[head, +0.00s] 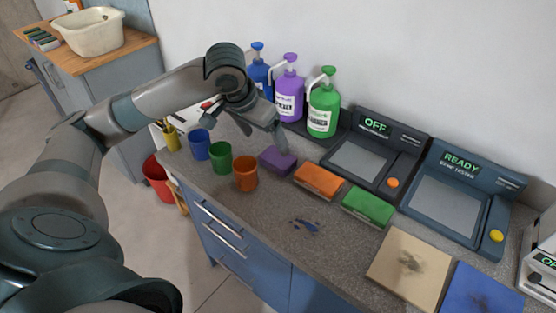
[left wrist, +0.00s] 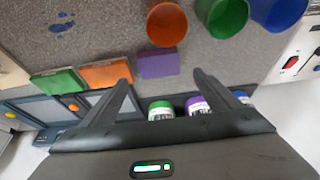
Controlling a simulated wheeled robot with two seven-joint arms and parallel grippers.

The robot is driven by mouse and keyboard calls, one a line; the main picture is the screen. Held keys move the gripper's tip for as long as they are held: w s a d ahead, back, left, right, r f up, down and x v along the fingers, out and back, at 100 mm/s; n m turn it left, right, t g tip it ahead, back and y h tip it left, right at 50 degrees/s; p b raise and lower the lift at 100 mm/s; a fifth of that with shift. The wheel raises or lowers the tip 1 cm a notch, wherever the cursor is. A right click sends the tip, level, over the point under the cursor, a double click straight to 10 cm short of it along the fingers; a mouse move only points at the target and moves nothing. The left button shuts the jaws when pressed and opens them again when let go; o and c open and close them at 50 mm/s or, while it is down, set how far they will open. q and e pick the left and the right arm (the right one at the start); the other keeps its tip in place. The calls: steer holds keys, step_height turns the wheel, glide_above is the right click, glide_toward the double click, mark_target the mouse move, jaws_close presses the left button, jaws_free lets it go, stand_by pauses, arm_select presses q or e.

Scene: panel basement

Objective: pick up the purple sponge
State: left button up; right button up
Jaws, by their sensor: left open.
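The purple sponge (head: 277,159) lies on the grey counter, left of the orange sponge and behind the orange cup. It also shows in the left wrist view (left wrist: 158,63), beyond the fingertips and roughly between their lines. My left gripper (head: 266,137) points down just above and behind the purple sponge in the head view. In the left wrist view its two fingers (left wrist: 162,80) are spread apart with nothing between them. My right gripper does not show in either view.
Orange (head: 318,181) and green (head: 368,206) sponges lie to the right. Orange (head: 245,173), green (head: 220,157) and blue (head: 199,144) cups stand at the left. Pump bottles (head: 323,108) stand behind, close to the arm. Two testers (head: 375,150) stand at back right.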

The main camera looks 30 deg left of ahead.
mark_target(278, 157)
arm_select(q)
steer(key=x, duration=0.5)
steer(key=shift+f, duration=0.1)
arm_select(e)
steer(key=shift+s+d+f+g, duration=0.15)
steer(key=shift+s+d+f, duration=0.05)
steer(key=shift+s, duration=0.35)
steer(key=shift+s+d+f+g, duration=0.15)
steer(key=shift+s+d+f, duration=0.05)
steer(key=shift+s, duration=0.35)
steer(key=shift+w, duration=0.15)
arm_select(q)
steer(key=shift+w+f, duration=0.1)
steer(key=shift+w, duration=0.05)
steer(key=shift+w+d+f+p, duration=0.1)
steer(key=shift+w+f+p, duration=0.05)
steer(key=shift+f+p, duration=0.15)
steer(key=shift+w+p+x, duration=0.2)
steer(key=shift+p+x, duration=0.25)
steer(key=shift+x, duration=1.7)
steer(key=shift+d+r, duration=0.1)
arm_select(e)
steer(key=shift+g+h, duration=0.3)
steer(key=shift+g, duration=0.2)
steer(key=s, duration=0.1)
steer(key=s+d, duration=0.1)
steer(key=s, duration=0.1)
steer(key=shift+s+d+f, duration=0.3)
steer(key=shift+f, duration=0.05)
